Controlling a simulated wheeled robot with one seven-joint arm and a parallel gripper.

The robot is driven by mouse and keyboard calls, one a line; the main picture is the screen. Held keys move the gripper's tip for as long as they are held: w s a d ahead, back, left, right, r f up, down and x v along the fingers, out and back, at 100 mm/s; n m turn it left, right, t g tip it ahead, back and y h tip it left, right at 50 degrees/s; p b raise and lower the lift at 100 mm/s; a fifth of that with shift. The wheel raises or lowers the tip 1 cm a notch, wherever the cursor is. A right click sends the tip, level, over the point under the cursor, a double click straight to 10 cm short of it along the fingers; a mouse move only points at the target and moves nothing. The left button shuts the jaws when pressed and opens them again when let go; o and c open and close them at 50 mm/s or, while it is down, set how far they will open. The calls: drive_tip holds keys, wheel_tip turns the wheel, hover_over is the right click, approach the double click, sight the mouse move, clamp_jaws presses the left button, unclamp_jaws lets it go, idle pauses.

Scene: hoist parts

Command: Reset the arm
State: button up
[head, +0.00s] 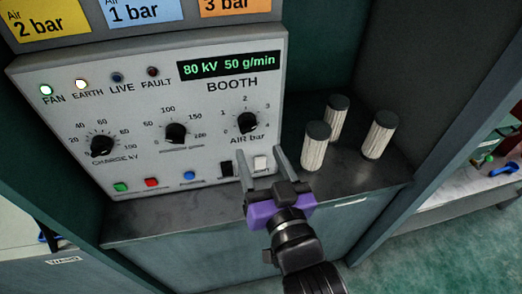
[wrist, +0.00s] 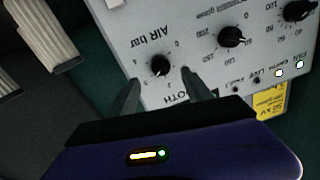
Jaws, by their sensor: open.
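My gripper (head: 260,160) is open and empty, in front of the lower right part of the white booth control panel (head: 205,110). In the head view its two grey fingers point up toward the panel, near a white rocker switch and a black one (head: 226,169). In the wrist view the open fingers (wrist: 165,85) show in front of the panel (wrist: 190,15), close to the AIR bar knob (wrist: 160,65). I cannot tell whether a finger touches the panel. The display (head: 228,66) reads 80 kV 50 g/min. The FAN and EARTH lamps are lit; LIVE and FAULT look dark.
Three white pleated filter cartridges with dark caps stand on the grey ledge right of the panel, one at the front (head: 315,147). Coloured pressure signs (head: 145,12) are above the panel. A side bench (head: 480,180) with small parts is at the far right.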

drive_tip(key=shift+r, duration=0.15)
drive_tip(key=s+d+f+h, duration=0.2)
drive_tip(key=s+d+f, duration=0.1)
drive_tip(key=s+d, duration=0.4)
drive_tip(key=s+d+f+m+g+h, duration=0.1)
drive_tip(key=s+d+f, duration=0.3)
drive_tip(key=s, duration=1)
drive_tip(key=s+d+f+m+g+h, duration=0.1)
drive_tip(key=s+d+f+h, duration=0.2)
drive_tip(key=s+d, duration=0.8)
drive_tip(key=shift+s+f, duration=0.25)
drive_tip(key=shift+f, duration=0.15)
